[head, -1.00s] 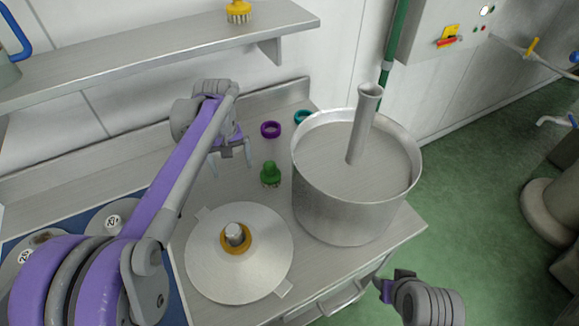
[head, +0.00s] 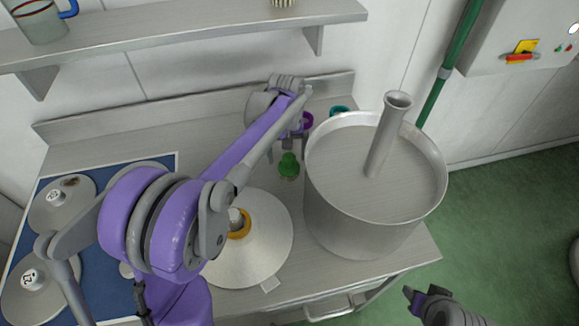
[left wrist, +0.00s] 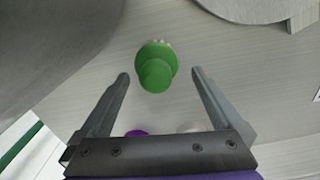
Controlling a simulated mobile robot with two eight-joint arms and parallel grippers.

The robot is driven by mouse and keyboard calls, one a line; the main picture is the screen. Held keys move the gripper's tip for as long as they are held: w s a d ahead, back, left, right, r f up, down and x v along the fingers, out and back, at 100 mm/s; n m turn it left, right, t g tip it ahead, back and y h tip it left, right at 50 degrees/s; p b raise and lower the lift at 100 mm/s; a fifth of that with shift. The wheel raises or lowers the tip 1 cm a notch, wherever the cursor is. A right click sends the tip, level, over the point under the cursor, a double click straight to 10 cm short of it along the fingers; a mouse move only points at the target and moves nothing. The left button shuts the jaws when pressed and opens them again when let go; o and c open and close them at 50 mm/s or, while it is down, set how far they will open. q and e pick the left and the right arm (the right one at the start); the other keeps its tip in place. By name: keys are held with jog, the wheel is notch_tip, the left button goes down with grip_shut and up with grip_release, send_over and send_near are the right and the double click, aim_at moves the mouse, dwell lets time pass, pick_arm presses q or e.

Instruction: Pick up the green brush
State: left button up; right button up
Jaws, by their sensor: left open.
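The green brush (head: 288,165) stands upright on the steel counter, between the large steel pot and the cone-shaped lid. In the left wrist view the green brush (left wrist: 156,68) shows knob-first with pale bristles beyond it. My left gripper (left wrist: 160,77) is open, with one finger on each side of the brush in that view and no visible contact. In the head view my left arm hides part of this gripper (head: 290,140). My right gripper (head: 412,292) is at the lower right, off the counter's front edge; its jaw state is unclear.
The steel pot (head: 325,215) with an upright tube (head: 386,135) stands right of the brush. The conical lid (head: 265,240) lies in front. A shelf (head: 190,35) runs above the counter.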

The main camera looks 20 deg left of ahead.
aim_at(289, 166)
pick_arm(q)
jog(key=shift+w+d+f, duration=0.1)
jog(key=shift+d+f, duration=0.05)
jog(key=shift+f, duration=1.25)
jog(key=shift+d+f, duration=0.1)
jog(key=shift+f, duration=1.25)
jog(key=c, duration=1.3)
jog(key=shift+r, duration=0.1)
notch_tip(289, 166, up, 10)
jog(key=shift+f, duration=0.1)
jog(key=o, duration=0.8)
jog(key=c, duration=0.5)
